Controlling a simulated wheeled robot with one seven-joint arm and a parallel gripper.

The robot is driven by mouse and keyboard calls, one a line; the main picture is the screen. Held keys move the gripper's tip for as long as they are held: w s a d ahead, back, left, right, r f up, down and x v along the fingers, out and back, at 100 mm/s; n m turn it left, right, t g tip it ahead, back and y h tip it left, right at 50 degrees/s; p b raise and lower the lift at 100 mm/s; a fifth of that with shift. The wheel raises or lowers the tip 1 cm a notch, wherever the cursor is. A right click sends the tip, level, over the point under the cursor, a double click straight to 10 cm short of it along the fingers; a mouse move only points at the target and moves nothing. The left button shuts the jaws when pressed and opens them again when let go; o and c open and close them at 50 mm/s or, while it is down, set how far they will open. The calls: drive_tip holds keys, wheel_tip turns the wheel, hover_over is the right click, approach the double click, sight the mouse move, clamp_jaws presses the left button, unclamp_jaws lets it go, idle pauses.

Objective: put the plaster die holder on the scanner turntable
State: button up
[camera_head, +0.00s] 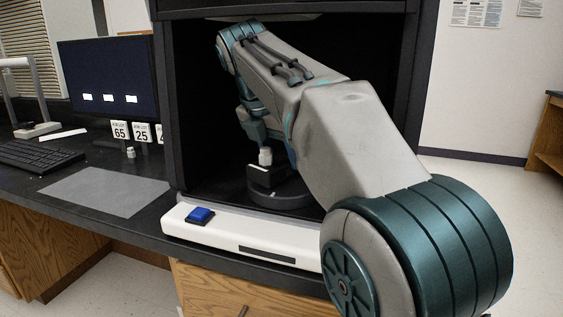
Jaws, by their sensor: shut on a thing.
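The plaster die holder shows in the head view as a small white piece (265,156) above a dark block (266,178), inside the open scanner chamber. My gripper (260,143) points down from above and is shut on the holder at its top. The fingers are small and dark, so their exact grip is hard to see. The scanner turntable (290,201) is a dark grey round disc on the chamber floor, directly below the holder. My arm hides the right part of the turntable. I cannot tell whether the holder touches the disc.
The black chamber wall (174,110) stands close on the left. A white front ledge with a blue button (200,215) runs before the opening. Left on the bench are a grey mat (108,191), number cards (121,131), a keyboard (38,156) and a monitor (108,78).

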drive_tip(key=shift+w+d+f, duration=0.1)
drive_tip(key=shift+w+d, duration=0.2)
drive_tip(key=shift+s+f+b, duration=0.1)
drive_tip(key=shift+f+b, duration=0.5)
drive_tip(key=shift+b, duration=0.15)
drive_tip(key=o, duration=1.4)
drive_tip(key=shift+f, duration=0.15)
drive_tip(key=shift+c, duration=0.2)
drive_tip(key=shift+p+v, duration=0.7)
drive_tip(key=shift+v, duration=0.05)
drive_tip(key=s+a+p, duration=0.3)
drive_tip(key=s+a, duration=0.5)
drive_tip(key=shift+s+a, duration=0.25)
